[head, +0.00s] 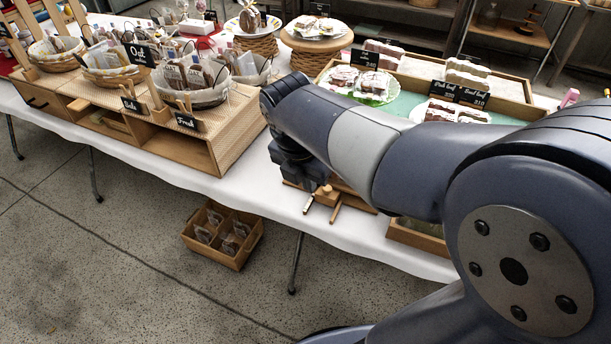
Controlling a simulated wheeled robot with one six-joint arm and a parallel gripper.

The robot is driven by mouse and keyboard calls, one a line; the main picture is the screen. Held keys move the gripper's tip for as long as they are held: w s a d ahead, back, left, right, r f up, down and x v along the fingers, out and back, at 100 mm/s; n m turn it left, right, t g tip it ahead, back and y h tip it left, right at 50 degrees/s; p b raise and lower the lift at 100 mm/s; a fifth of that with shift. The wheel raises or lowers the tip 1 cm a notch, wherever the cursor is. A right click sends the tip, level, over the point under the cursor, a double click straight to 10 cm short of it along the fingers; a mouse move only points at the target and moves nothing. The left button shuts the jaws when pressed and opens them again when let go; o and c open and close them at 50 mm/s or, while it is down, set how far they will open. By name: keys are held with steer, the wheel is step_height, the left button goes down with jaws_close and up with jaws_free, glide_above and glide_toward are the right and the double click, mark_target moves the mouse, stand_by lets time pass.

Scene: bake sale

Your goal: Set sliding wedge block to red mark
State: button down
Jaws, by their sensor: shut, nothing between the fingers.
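My arm reaches across the head view and bends down at the front edge of the white table. My gripper (312,188) points down there, small and partly hidden behind my own arm; its jaws look shut and empty. Close below and beside it is a small wooden device (350,200) with a wooden block (327,195) and a round wooden peg (335,213). This block may be the sliding wedge block, but I cannot tell for sure. Whether the gripper touches it is unclear. I cannot make out the red mark.
A wooden display stand (225,130) with baskets of baked goods stands left of my gripper. A wooden tray (520,108) with cakes and signs lies behind my arm. A divided wooden box (222,233) sits on the floor below. Bare white tablecloth (235,195) lies left of the device.

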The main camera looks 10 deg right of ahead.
steer(key=w+d+f, duration=0.1)
steer(key=f, duration=0.1)
steer(key=w+d+f+b, duration=0.1)
steer(key=f, duration=0.2)
steer(key=w+d+f+b, duration=0.1)
steer(key=f, duration=0.2)
steer(key=shift+w+d+f, duration=0.1)
steer(key=shift+w+d, duration=0.35)
steer(key=shift+w, duration=0.05)
